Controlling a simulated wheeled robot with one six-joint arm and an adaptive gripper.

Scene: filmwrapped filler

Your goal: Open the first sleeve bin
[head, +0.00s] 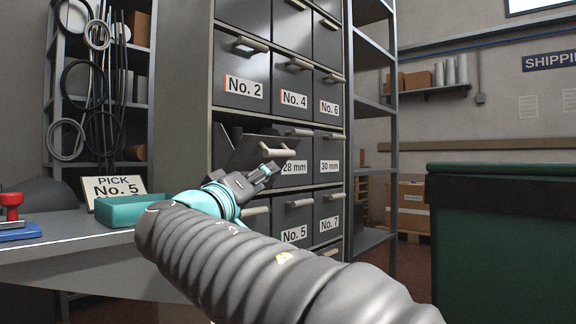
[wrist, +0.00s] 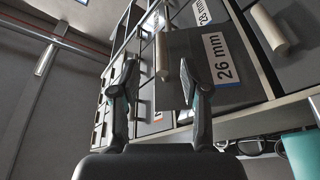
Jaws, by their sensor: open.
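The 26 mm bin (head: 240,150) sits at the left of the cabinet's middle row and is tipped out, with its dark inside showing at the top. Its pale bar handle (head: 277,153) sticks out at the front. In the wrist view its front carries the 26 mm label (wrist: 222,58), and the handle (wrist: 163,55) appears between my fingertips. My gripper (head: 267,173) is open, just below and in front of the handle; it also shows in the wrist view (wrist: 158,82). I cannot tell whether a finger touches the handle. The label is hidden in the head view.
Shut bins surround it: 28 mm (head: 294,168), 30 mm (head: 329,167), No. 2 (head: 244,88) above and No. 5 (head: 294,234) below. A bench with a teal tray (head: 120,211) and a PICK No. 5 sign (head: 115,187) stands left. A green container (head: 505,240) stands right.

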